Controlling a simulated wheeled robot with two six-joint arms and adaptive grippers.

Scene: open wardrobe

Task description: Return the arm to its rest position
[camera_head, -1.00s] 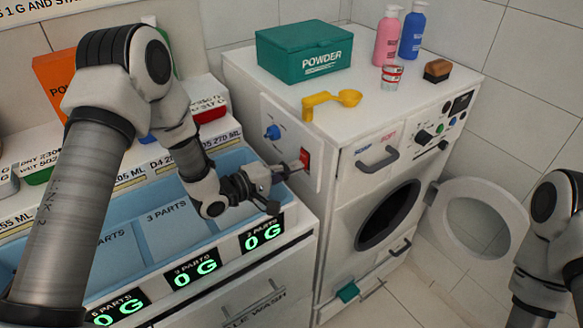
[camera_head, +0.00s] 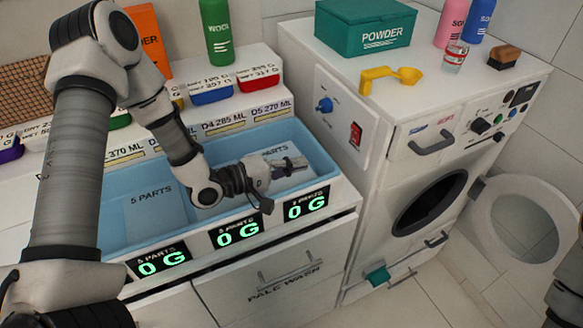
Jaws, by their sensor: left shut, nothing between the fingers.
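My left arm (camera_head: 75,165) comes in from the left and reaches over the blue basin (camera_head: 330,168). My left gripper (camera_head: 297,163) is shut and empty, above the right end of the basin. It is apart from the red switch (camera_head: 355,134) on the washer's side panel, which lies to its right. Part of my right arm (camera_head: 568,285) shows at the right edge; its gripper is out of the picture.
The washer (camera_head: 340,60) stands to the right, its round door (camera_head: 492,208) open. On top are a green powder box (camera_head: 365,28), a yellow scoop (camera_head: 390,77), a cup, a brush and bottles. Small coloured trays (camera_head: 258,78) stand behind the basin. Floor is clear at lower right.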

